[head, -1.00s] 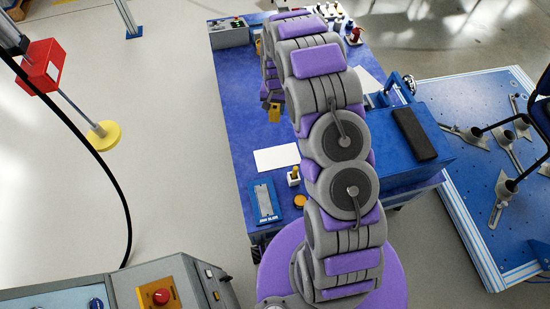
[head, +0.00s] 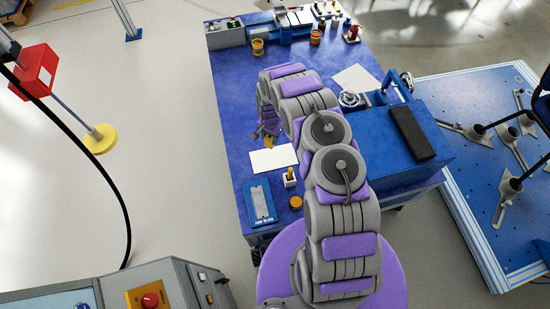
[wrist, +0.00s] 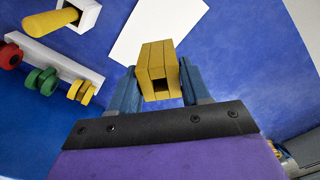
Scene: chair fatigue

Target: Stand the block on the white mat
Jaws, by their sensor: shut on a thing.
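The yellow block (wrist: 157,68) is between the blue fingers of my gripper (wrist: 160,84) in the wrist view, with a dark opening in its near end. My gripper is shut on it. In the head view, the block (head: 268,142) shows small and partly hidden below my gripper (head: 267,135), by the far edge of the white mat (head: 272,161). The mat (wrist: 150,28) lies flat and bare on the blue table, and the block overlaps its edge in the wrist view. I cannot tell the height of the block above the table.
A white holder with a yellow handle (head: 290,178) stands beside the mat's near right corner. A blue box (head: 380,150) stands right. Another white sheet (head: 357,78) lies farther back.

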